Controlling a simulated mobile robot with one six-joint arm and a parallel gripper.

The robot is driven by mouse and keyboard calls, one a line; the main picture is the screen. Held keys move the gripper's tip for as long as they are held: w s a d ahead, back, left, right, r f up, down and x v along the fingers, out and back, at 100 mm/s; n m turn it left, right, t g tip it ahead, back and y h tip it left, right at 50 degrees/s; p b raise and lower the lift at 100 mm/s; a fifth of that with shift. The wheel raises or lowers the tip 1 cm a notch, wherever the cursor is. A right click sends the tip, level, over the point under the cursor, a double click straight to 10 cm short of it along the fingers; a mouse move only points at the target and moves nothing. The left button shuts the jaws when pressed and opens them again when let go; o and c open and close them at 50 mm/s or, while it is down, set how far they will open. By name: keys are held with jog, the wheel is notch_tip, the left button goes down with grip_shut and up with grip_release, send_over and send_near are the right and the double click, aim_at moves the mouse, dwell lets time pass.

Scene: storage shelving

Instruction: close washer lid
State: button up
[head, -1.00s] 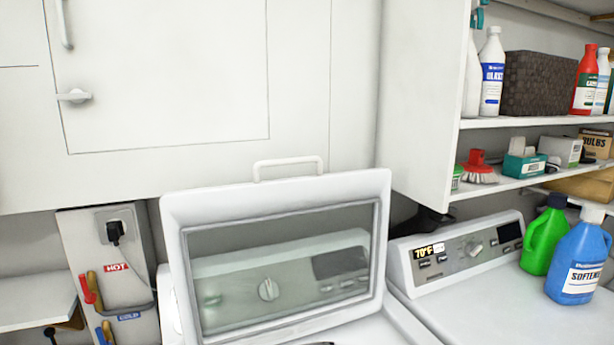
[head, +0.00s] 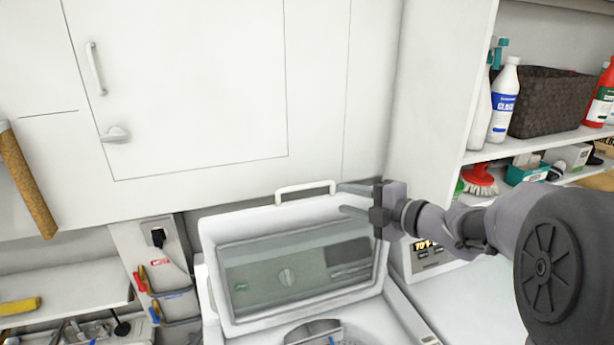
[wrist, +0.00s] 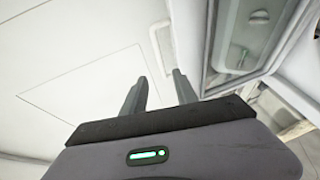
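The washer lid (head: 217,246) stands raised, with a glass window and a white handle (head: 306,188) on its top edge. The washer's opening shows below it at the bottom of the head view. My gripper (head: 340,198) is at the right end of the handle, near the lid's upper right corner, its two fingers apart and pointing left. Whether it touches the handle I cannot tell. In the wrist view my gripper (wrist: 160,88) has two separated fingers with nothing between them, and the lid (wrist: 212,50) shows at the upper right.
White cabinets (head: 200,90) fill the wall behind the lid. A shelf (head: 540,145) with bottles and a dark basket (head: 550,100) is at the right. A second machine (head: 470,300) stands right of the washer, under my arm. A side shelf (head: 70,285) with tools is at the left.

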aim_at(307, 188)
jog(key=p+x, duration=0.1)
jog(key=x, duration=1.4)
jog(key=shift+w+a+f, duration=0.1)
jog(key=shift+w, duration=0.05)
grip_shut()
dwell(0.6)
